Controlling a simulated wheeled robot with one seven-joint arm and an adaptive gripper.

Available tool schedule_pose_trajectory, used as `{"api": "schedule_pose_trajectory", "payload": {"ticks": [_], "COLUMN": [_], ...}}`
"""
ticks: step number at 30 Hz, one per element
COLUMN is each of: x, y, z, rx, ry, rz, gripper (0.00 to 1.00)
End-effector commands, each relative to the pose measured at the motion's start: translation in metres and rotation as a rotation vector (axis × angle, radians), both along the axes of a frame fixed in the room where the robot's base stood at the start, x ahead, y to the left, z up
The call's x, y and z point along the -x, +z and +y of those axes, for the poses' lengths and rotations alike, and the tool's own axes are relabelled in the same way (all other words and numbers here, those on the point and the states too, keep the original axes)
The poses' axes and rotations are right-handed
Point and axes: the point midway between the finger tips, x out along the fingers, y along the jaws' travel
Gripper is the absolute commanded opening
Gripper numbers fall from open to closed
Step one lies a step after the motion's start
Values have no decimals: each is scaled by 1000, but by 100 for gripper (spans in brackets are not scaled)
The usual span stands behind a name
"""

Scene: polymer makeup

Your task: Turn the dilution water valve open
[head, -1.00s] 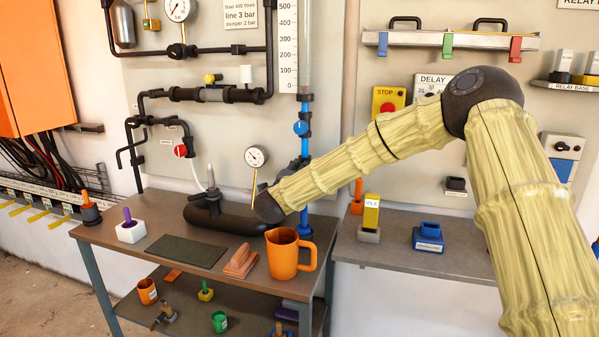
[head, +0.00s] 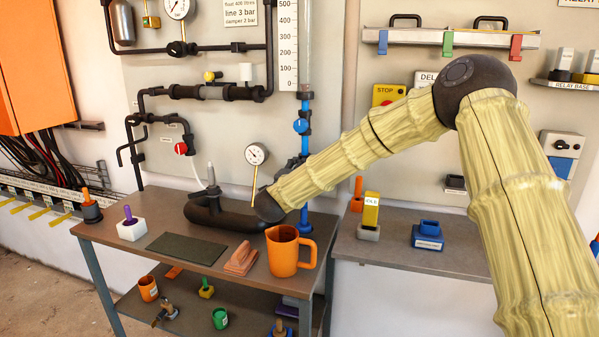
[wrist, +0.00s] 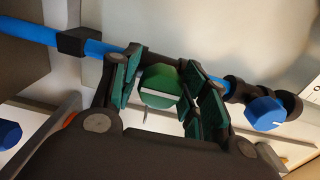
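In the wrist view a dark green valve knob (wrist: 160,87) with a pale pointer line sits on a blue pipe (wrist: 35,33). My gripper (wrist: 163,88) has its green-padded fingers on either side of this knob. The pads lie very near it; whether they press on it I cannot tell. No label is readable on the knob. In the head view the blue pipe (head: 304,203) stands upright behind my forearm. A dark shape beside the pipe there seems to be part of my gripper; the green knob cannot be made out.
A blue knob (wrist: 265,113) is farther along the pipe, close to the right finger; it also shows in the head view (head: 300,126). Another blue knob (wrist: 8,134) is at the left.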

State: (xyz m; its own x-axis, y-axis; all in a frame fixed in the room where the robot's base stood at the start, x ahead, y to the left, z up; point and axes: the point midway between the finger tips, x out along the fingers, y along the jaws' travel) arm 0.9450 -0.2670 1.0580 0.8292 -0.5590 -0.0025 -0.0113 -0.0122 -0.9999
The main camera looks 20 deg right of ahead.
Motion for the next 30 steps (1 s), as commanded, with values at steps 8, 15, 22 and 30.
{"api": "schedule_pose_trajectory", "payload": {"ticks": [8, 15, 22, 30], "x": [0, 7, 38, 77], "y": [1, 2, 1, 1], "z": [-1, 5, 26, 51], "rx": [0, -1, 1, 0], "ry": [-1, 0, 2, 1], "rz": [-1, -3, -1, 0], "gripper": [59, 59, 59, 59]}}
